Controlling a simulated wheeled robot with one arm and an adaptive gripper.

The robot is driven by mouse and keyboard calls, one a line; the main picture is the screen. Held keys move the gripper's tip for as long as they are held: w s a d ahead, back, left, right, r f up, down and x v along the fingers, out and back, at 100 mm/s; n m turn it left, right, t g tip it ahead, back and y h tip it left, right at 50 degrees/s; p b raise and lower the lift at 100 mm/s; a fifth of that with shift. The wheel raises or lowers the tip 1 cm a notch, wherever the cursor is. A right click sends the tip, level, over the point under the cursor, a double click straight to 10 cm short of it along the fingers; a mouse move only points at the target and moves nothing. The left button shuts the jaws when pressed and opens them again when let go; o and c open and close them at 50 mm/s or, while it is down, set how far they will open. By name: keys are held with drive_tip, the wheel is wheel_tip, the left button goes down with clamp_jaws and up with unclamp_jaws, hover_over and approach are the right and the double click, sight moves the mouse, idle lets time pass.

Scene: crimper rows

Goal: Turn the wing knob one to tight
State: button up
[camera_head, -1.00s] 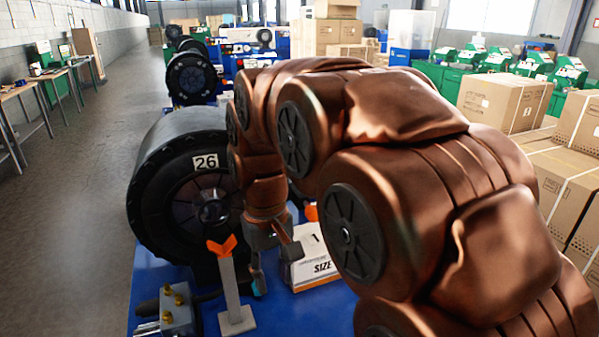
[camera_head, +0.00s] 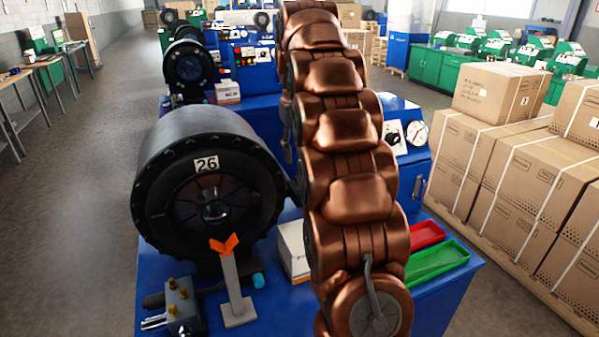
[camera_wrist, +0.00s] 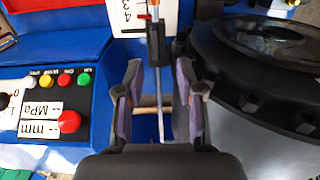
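An orange wing-shaped knob (camera_head: 224,244) tops a grey upright post (camera_head: 233,285) in front of the black crimper head numbered 26 (camera_head: 205,165). I cannot tell for sure that it is wing knob one. In the head view my gripper is mostly hidden behind my arm. In the wrist view my gripper (camera_wrist: 160,82) is open, its purple-padded fingers apart. A thin metal rod (camera_wrist: 158,100) with a dark block shows between or beyond the fingers; contact cannot be told. The black ring of a crimper (camera_wrist: 255,70) is to the right of the fingers.
A control panel (camera_wrist: 45,110) with coloured buttons is left of the fingers. A green tray (camera_head: 437,262) and a red tray (camera_head: 426,234) lie right of my arm. A brass-fitted block (camera_head: 180,305) sits at front left. Stacked cartons (camera_head: 500,165) stand at right.

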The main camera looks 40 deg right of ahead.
sight(300, 179)
drive_tip(key=shift+w+d, duration=0.2)
drive_tip(key=shift+d, duration=0.25)
wheel_tip(300, 179, down, 2)
drive_tip(key=shift+s+f+b, duration=0.1)
drive_tip(key=shift+b, duration=0.25)
drive_tip(key=shift+f+p, duration=1.05)
drive_tip(key=shift+f, duration=1.65)
clamp_jaws()
